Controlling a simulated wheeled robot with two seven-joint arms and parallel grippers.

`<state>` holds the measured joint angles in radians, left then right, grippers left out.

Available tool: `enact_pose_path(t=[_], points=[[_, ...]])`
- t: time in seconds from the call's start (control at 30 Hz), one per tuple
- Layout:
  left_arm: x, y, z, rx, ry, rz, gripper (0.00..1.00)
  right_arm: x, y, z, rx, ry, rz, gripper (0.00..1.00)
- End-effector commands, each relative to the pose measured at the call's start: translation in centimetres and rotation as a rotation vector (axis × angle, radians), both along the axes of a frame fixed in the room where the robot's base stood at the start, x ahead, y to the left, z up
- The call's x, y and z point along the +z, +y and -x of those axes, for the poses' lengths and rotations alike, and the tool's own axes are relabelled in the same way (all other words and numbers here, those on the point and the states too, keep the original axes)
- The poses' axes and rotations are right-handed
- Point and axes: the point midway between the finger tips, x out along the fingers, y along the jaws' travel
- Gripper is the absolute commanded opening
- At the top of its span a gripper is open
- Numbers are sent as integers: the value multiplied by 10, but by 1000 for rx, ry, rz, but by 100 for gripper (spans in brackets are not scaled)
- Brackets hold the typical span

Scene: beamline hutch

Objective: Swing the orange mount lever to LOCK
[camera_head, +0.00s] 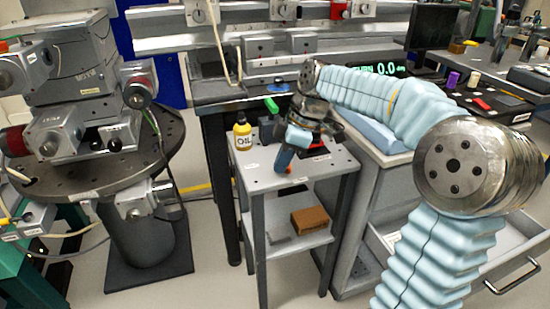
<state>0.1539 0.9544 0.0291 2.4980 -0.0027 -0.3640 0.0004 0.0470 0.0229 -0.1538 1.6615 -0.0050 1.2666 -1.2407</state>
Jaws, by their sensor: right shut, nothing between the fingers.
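My right arm reaches in from the right, and my right gripper (292,150) points down over the top of the small grey cart. Its fingers are shut with nothing between them. The mount and any LOCK marking are too small or hidden behind the gripper to make out. My left gripper is not in view.
A yellow bottle (242,135) stands at the cart's left back corner. A brown box (310,219) lies on the lower shelf. A round perforated table (95,180) with instruments stands at left. An open drawer (505,250) juts out at right. Floor shows between table and cart.

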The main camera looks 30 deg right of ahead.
Motion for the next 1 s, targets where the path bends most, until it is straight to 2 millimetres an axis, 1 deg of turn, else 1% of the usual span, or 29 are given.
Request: enact_pose_path(t=[0.13, 0.5, 1.0], points=[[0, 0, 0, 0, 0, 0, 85, 0, -7, 5, 113, 1, 0, 0], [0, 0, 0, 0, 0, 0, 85, 0, -18, 13, 107, 1, 1, 0], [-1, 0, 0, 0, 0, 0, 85, 0, -23, 15, 103, 1, 4, 0]])
